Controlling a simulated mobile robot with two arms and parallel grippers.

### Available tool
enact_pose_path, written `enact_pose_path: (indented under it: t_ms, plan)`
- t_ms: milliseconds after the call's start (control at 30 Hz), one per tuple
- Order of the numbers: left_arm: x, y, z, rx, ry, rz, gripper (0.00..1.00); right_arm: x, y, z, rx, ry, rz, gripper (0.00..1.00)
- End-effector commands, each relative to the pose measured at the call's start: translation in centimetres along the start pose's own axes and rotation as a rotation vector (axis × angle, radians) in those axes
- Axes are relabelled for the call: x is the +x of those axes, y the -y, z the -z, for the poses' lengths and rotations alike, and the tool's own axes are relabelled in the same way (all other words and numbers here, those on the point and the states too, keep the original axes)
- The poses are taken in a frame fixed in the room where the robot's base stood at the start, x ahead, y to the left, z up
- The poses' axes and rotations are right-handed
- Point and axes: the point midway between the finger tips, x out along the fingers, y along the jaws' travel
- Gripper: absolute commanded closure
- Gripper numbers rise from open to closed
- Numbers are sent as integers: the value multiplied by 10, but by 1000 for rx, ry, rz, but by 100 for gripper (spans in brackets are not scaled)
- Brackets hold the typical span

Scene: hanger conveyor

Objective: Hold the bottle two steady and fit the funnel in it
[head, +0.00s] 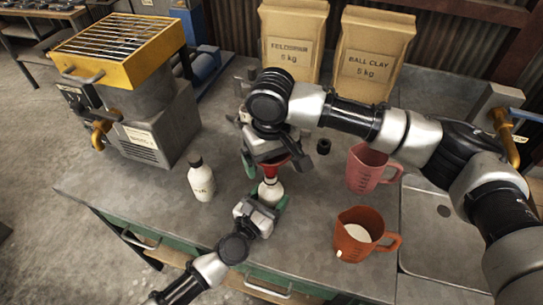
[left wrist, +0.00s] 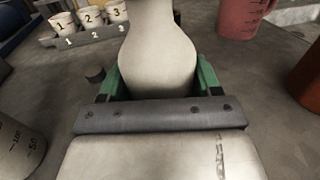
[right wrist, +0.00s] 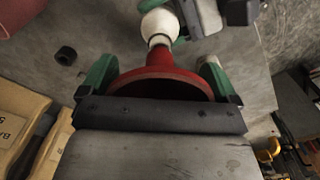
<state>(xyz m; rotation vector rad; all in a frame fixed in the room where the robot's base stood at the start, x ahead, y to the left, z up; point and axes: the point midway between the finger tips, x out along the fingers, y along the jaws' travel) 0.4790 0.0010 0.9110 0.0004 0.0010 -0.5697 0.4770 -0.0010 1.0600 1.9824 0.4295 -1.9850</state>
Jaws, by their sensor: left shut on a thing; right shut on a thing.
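A white bottle (head: 270,191) stands upright near the bench's front edge. My left gripper (head: 268,204) is shut on it; in the left wrist view its green fingers sit either side of the bottle's wide body (left wrist: 157,60). A red funnel (head: 270,172) is directly above the bottle's neck. My right gripper (head: 268,160) is shut on the funnel; the right wrist view shows the funnel's wide rim (right wrist: 160,82) between the green fingers. The funnel's narrow end meets the bottle's mouth in the picture; I cannot tell how deep it sits.
Another white bottle (head: 201,181) with a dark cap stands at left. A pink jug (head: 366,170) and an orange jug (head: 357,240) stand at right, beside the sink (head: 430,240). A small black cap (head: 323,146) lies behind. Numbered cups (left wrist: 90,17) stand in a rack.

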Motion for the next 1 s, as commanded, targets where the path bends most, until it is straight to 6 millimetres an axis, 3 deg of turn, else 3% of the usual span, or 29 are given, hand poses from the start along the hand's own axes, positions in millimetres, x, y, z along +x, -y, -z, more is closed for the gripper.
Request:
enact_pose_path:
  t_ms: [1000]
  plan:
    - [0, 0, 0, 0, 0, 0, 60, 7, 0, 0, 0, 1, 0, 30]
